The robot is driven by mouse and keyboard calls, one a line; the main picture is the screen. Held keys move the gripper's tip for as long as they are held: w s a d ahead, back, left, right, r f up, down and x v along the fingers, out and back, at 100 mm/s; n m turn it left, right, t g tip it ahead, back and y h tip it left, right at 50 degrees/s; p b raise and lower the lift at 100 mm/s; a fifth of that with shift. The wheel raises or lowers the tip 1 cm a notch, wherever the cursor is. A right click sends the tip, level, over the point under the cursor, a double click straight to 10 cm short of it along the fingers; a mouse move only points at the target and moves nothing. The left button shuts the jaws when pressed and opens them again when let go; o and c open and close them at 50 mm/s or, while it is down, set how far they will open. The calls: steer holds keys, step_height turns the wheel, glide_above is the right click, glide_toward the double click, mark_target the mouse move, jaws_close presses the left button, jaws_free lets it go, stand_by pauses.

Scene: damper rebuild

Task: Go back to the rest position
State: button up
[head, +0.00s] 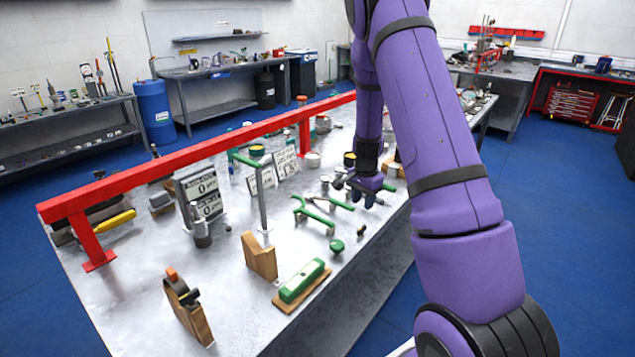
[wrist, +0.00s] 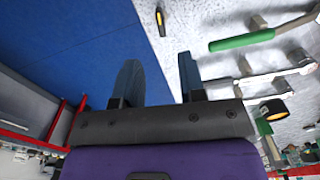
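My gripper (head: 362,192) hangs over the right side of the metal workbench (head: 240,318) in the head view, at the end of my purple arm. In the wrist view the two dark fingers of my gripper (wrist: 160,78) stand apart with nothing between them. Blue floor and the bench edge show through the gap. In the head view the fingers are small, and I cannot tell their height above the bench.
Green-handled tools (head: 312,214) lie left of my gripper. A green block on a wooden base (head: 302,282) is nearer the front. A red rail (head: 200,158) spans the bench. Black-and-white number signs (head: 204,192) stand below it. Blue floor (head: 562,225) at right is clear.

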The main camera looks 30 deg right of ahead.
steer(key=s+a+r+n+t, duration=0.1)
steer(key=s+a+r+n, duration=0.3)
steer(key=a+r, duration=0.55)
steer(key=s+a+r+n+t, duration=0.25)
steer(key=s+a+r, duration=0.2)
steer(key=r, duration=0.95)
steer(key=s+a+r+n, duration=0.3)
steer(key=s, duration=0.3)
steer(key=s+a+r+n+t, duration=0.1)
steer(key=s+a+r+n, duration=0.1)
steer(key=s, duration=0.5)
steer(key=s+a+r+n, duration=0.3)
steer(key=s+a+n, duration=0.1)
steer(key=s, duration=0.3)
steer(key=shift+s+a+r+t, duration=0.15)
steer(key=shift+a+r+t, duration=0.15)
steer(key=shift+r+t, duration=0.05)
